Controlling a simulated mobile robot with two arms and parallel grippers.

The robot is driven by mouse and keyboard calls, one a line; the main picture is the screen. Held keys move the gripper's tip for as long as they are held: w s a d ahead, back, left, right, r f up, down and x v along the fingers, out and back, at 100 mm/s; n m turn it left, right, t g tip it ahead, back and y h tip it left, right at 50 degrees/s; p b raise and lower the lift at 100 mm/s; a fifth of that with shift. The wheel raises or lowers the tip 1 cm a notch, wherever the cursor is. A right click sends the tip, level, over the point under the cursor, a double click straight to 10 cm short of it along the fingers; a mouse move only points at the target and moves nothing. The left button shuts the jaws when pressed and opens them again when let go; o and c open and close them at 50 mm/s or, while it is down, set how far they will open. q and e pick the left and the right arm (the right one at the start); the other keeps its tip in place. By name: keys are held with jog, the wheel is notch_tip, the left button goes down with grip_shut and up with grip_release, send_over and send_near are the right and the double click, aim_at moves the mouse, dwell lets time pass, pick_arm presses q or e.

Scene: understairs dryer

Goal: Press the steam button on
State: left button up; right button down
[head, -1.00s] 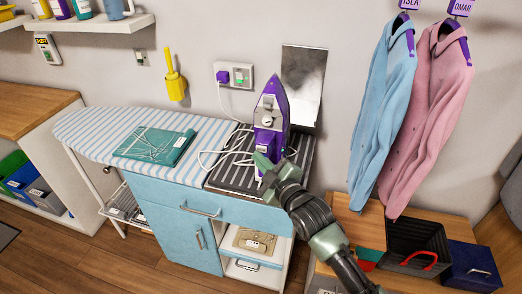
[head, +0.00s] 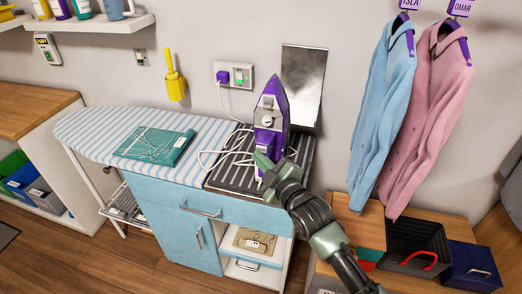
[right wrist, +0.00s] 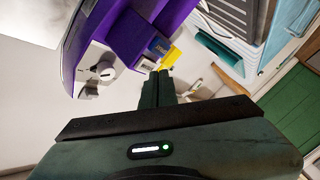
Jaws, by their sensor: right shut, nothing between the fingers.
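The purple and white iron (head: 271,112) stands upright on the dark ribbed rest (head: 225,176) at the right end of the ironing board. My right gripper (head: 264,163) is shut and empty, close in front of the lower part of the iron. In the right wrist view the shut fingertips (right wrist: 159,76) are just below the purple iron body (right wrist: 125,38); I cannot tell if they touch it. A round grey dial (right wrist: 105,72) shows on the iron's white face. I cannot make out for certain which part is the steam button. My left gripper is out of view.
A teal folded item (head: 156,147) lies on the striped ironing board (head: 95,130). The white cord loops left of the iron to a wall socket (head: 234,76). A metal sheet (head: 303,85) is behind the iron. Blue (head: 383,105) and pink shirts (head: 432,110) hang at the right.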

jog(key=shift+w+d, duration=0.1)
jog(key=shift+w, duration=0.25)
jog(key=shift+w+d, duration=0.1)
jog(key=shift+w, duration=0.1)
dwell(0.5)
jog(key=shift+s+a+f+p, duration=0.1)
jog(key=shift+s+a+p, duration=0.1)
jog(key=shift+s+p, duration=0.35)
jog(key=shift+s, duration=0.15)
jog(key=shift+s+a+p, duration=0.35)
jog(key=shift+s+p, duration=0.1)
jog(key=shift+s, duration=0.5)
jog(key=shift+s+a+p, duration=0.3)
jog(key=shift+s+p, duration=0.1)
jog(key=shift+s, duration=0.5)
jog(key=shift+s+a+p, duration=0.35)
jog(key=shift+s+p, duration=0.1)
jog(key=shift+s, duration=0.5)
